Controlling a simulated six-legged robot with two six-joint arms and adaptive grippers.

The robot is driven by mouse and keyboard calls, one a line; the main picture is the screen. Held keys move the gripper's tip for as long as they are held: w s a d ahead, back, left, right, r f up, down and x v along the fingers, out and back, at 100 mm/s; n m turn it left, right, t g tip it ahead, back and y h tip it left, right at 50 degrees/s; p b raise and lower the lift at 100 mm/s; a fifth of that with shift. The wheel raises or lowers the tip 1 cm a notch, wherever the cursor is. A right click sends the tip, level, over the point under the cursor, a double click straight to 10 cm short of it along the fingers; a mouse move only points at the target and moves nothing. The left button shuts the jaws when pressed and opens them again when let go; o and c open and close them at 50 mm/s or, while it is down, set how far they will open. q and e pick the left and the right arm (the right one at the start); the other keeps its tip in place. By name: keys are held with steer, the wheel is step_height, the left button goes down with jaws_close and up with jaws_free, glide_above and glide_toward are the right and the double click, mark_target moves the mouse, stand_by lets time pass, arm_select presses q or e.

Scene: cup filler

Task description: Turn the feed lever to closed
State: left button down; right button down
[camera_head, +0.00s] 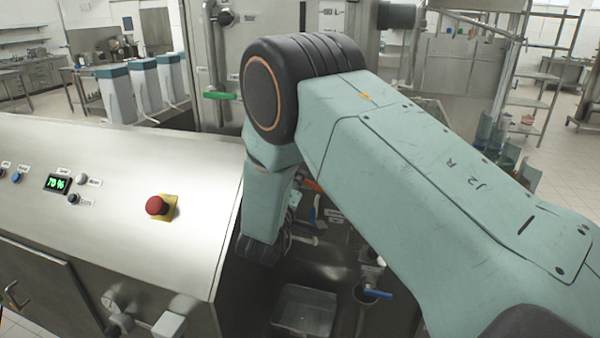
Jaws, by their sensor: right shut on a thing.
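My right arm comes in from the right, bends at a black elbow and reaches down into the machine's recess. My right gripper (264,250) is at the low end of this arm, small and dark, and mostly hidden. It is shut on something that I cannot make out. The feed lever cannot be told for certain. A green handle (220,95) is on the upright cabinet behind. My left gripper is not in view.
A sloped steel panel (100,190) at left carries a red stop button (155,206) and a lit display (58,184). A clear tray (304,310) lies low in the recess. Pale bins (117,95) stand behind, and a shelf rack (545,80) stands at right.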

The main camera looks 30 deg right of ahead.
steer(key=shift+w+f+n+p, duration=0.1)
steer(key=shift+f+n, duration=0.2)
steer(key=shift+n, duration=0.35)
steer(key=shift+s+f+n+p, duration=0.1)
steer(key=shift+f+n, duration=0.2)
steer(key=shift+n, duration=0.4)
steer(key=shift+w+f+n+p, duration=0.1)
steer(key=shift+f+n, duration=0.2)
steer(key=shift+n, duration=0.35)
steer(key=c, duration=1.3)
jaws_free()
steer(key=shift+f, duration=0.15)
steer(key=shift+c, duration=0.2)
steer(key=shift+a, duration=0.1)
steer(key=v, duration=0.7)
steer(key=shift+a, duration=0.15)
